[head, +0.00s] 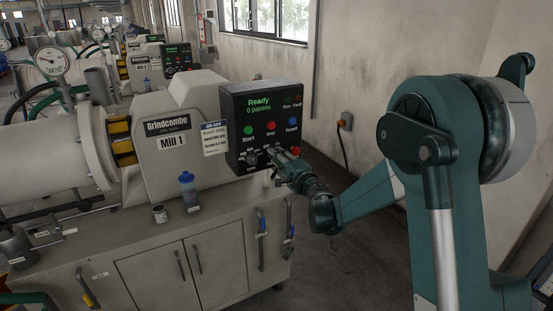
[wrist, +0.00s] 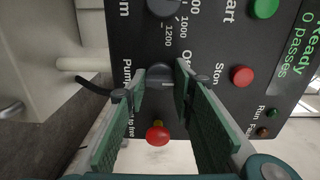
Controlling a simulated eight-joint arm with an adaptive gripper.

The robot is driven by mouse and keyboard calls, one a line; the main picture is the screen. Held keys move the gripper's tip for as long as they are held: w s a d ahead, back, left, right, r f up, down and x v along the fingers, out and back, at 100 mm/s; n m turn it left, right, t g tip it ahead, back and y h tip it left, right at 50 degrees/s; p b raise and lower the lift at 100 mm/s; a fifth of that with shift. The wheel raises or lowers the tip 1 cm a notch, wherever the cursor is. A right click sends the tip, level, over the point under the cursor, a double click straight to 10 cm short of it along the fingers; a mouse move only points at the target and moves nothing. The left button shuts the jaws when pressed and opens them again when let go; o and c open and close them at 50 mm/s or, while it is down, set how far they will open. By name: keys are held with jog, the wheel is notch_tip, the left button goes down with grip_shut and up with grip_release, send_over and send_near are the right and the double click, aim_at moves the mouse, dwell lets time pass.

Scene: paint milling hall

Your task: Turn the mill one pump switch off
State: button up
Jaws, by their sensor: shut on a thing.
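The black control panel (head: 243,108) of Mill 1 shows in the head view, its screen reading "Ready, 0 passes". My gripper (head: 276,158) is at the lower part of its face. In the wrist view my gripper (wrist: 161,84) has its two green-padded fingers on either side of a dark rotary switch (wrist: 160,74), shut on it. The word "Pump" is printed beside this switch. Part of its label is hidden by the fingers, so I cannot read which position it points to. In the head view the gripper covers the switch.
A speed dial (head: 250,159) is left of my gripper. A red emergency knob (wrist: 158,135) is close to the fingers. Green start (head: 248,130), red stop (head: 271,126) and blue reset (head: 292,122) buttons sit above.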

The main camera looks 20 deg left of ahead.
jog(key=n, duration=0.5)
jog(key=shift+n, duration=0.4)
jog(key=o, duration=0.9)
jog(key=shift+d, duration=0.1)
jog(key=v, duration=1.1)
jog(key=shift+s+d, duration=0.25)
jog(key=shift+s, duration=0.05)
jog(key=shift+d+r, duration=0.1)
jog(key=shift+r, duration=0.05)
